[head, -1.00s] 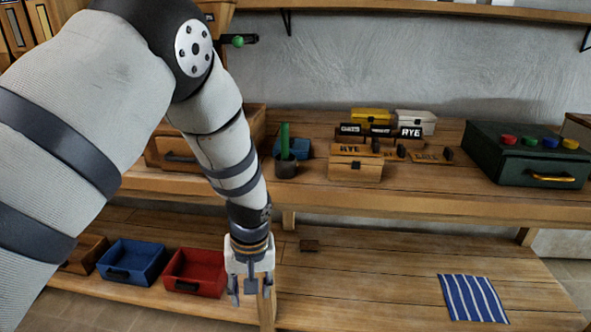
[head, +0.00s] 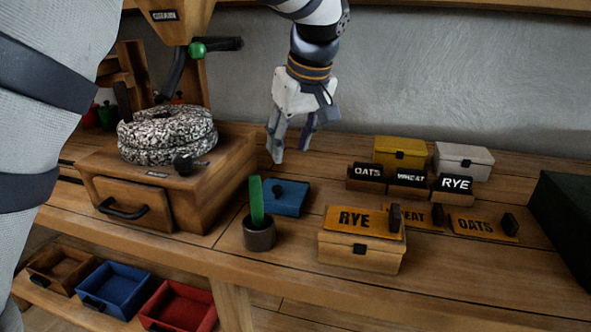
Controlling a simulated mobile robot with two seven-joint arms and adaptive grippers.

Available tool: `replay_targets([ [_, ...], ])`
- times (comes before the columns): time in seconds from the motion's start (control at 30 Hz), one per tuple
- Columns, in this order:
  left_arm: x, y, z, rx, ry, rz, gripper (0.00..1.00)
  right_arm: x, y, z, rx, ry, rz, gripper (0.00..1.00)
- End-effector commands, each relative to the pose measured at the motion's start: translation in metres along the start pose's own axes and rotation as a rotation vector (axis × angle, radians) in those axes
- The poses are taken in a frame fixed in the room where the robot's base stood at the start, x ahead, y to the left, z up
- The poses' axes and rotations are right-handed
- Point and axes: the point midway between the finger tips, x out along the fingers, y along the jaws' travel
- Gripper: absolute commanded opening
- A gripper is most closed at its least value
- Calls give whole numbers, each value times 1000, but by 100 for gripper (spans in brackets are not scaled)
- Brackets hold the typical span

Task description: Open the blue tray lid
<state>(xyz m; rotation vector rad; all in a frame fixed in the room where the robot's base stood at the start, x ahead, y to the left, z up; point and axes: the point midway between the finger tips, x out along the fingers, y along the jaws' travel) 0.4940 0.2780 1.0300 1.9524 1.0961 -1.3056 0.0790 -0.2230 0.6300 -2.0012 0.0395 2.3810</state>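A small blue tray (head: 285,199) with a blue lid and a dark knob (head: 278,189) sits on the workbench, right of the millstone box. Its lid looks closed, and its front left is partly hidden behind a dark cup. My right gripper is not in view.
The dark cup (head: 260,234) holds a green stick (head: 256,202) close to the tray. A RYE-labelled wooden box (head: 359,255) stands to the right, with yellow (head: 399,148) and white (head: 463,158) boxes behind. A wooden mill (head: 220,175) stands left. An open blue drawer (head: 118,287) is on the lower shelf.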

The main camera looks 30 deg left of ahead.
Motion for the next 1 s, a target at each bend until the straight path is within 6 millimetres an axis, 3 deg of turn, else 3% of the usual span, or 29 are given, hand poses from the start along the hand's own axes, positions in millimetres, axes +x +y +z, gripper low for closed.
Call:
replay_targets([
  [0.3,80,-1,2,2,-7,-7,39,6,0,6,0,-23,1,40],
  [0.4,99,-1,2,3,-6,-6,39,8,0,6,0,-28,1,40],
  [0.57,114,-1,1,1,-3,-3,39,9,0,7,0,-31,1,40],
  [0.83,115,-1,1,1,-1,-1,39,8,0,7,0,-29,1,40],
  [1.0,115,-1,1,1,-1,-1,1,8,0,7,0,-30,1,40],
])
